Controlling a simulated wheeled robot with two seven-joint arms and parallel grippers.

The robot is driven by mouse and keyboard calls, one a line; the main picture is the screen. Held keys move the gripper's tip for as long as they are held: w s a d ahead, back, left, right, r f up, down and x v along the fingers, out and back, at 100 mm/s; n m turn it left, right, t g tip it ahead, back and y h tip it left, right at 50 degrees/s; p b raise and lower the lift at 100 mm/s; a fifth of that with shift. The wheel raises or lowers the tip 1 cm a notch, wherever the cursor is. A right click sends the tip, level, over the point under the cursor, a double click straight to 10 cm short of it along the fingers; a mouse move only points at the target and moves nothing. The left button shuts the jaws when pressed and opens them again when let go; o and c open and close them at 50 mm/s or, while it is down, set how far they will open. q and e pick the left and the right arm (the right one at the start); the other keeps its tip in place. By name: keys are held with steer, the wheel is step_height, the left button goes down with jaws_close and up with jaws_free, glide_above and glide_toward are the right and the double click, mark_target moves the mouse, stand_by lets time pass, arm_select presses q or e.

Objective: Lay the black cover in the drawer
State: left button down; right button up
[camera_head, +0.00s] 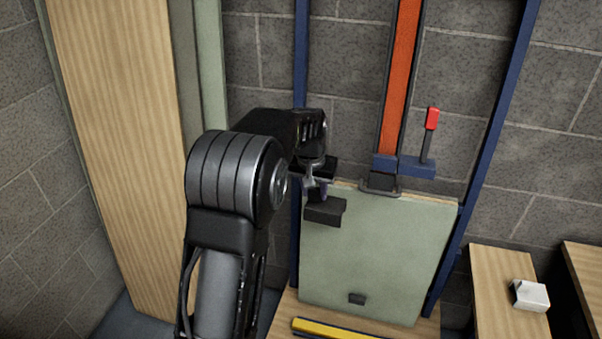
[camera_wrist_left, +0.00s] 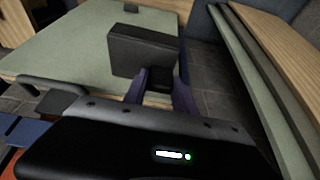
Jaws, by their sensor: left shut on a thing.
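The black cover (camera_head: 325,211) is a small dark square plate in front of the upper left of a pale green panel (camera_head: 385,255). My left gripper (camera_head: 318,188) is shut on it. In the left wrist view the cover (camera_wrist_left: 143,50) shows as a flat dark plate, held by a small dark part between the two purple-grey fingers (camera_wrist_left: 158,88). I cannot tell whether the cover touches the panel. No drawer can be clearly made out in either view. My right gripper is not in view.
A red-handled lever (camera_head: 430,130) and an orange rail (camera_head: 400,70) stand above the panel between blue posts. A yellow bar (camera_head: 330,329) lies below it. A wooden surface (camera_head: 495,270) at the right bears a white box (camera_head: 530,295). Tall wooden boards (camera_head: 120,130) stand at the left.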

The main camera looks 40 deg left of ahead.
arm_select(q)
steer(key=s+d+f+m, duration=0.1)
steer(key=s+d+f, duration=0.2)
steer(key=d+f, duration=0.2)
steer(key=s+d+f+m, duration=0.1)
steer(key=s+d+f, duration=0.3)
steer(key=d+f, duration=0.2)
steer(key=s+d+f+m+h, duration=0.1)
steer(key=s+d+f, duration=0.2)
steer(key=d+f, duration=0.3)
steer(key=d, duration=0.3)
steer(key=shift+s+f, duration=0.2)
